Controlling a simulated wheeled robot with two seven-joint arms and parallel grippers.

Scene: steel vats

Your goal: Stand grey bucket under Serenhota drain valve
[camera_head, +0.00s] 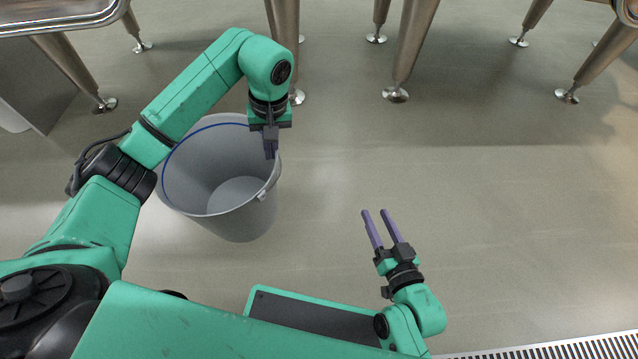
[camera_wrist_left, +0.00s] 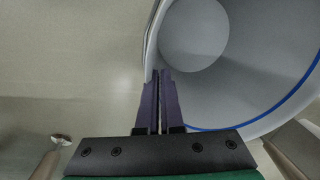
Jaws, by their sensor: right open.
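The grey bucket (camera_head: 225,222), with a blue line inside its rim, is upright and empty, left of centre in the head view. Its inside and wall also show in the left wrist view (camera_wrist_left: 245,75). My left gripper (camera_head: 270,153) points down at the bucket's right rim. In the wrist view its fingers (camera_wrist_left: 159,100) are close together, one on each side of the rim, shut on it. My right gripper (camera_head: 375,214) is open and empty over the floor, right of the bucket. No drain valve or Serenhota label is in view.
Steel vat legs (camera_head: 408,45) with round feet stand along the top, with more legs at the right (camera_head: 600,55). A steel vat edge (camera_head: 60,15) is at top left, above a grey box (camera_head: 35,85). A floor grating (camera_head: 560,349) is at bottom right. The middle floor is clear.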

